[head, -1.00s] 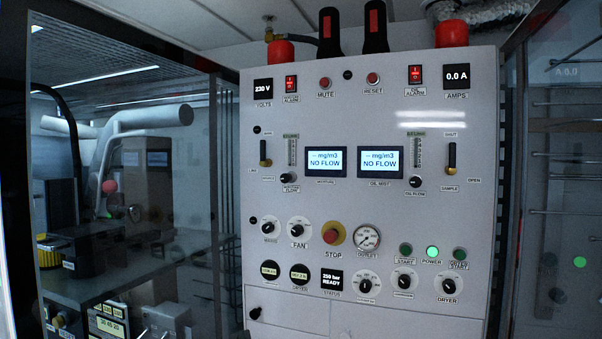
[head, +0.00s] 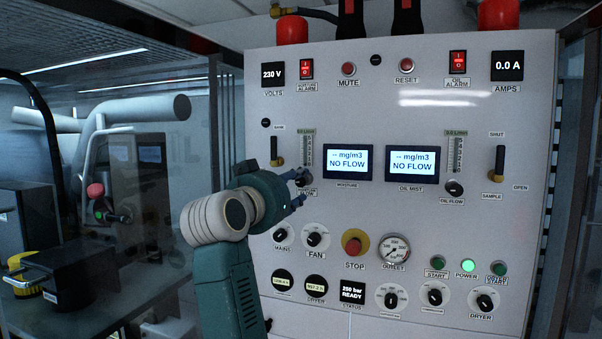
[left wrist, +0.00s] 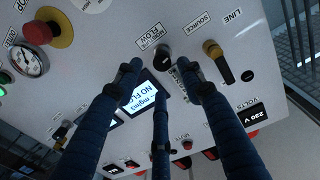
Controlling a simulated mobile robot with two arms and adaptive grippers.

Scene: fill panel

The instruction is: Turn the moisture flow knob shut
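That gripper has dark blue fingers, spread apart and empty, pointing at the panel around the knob. In the left wrist view the fingers (left wrist: 157,76) stand apart with the knob just past the fingertips; I cannot tell if any finger touches the panel. My right gripper is not in view.
The panel (head: 400,215) carries other controls close by: a black and brass source/line lever (head: 276,152), the mains knob (head: 281,235), the fan knob (head: 314,238) and a red stop button (head: 354,245). The oil flow knob (head: 454,188) is further right. The moisture display reads NO FLOW.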

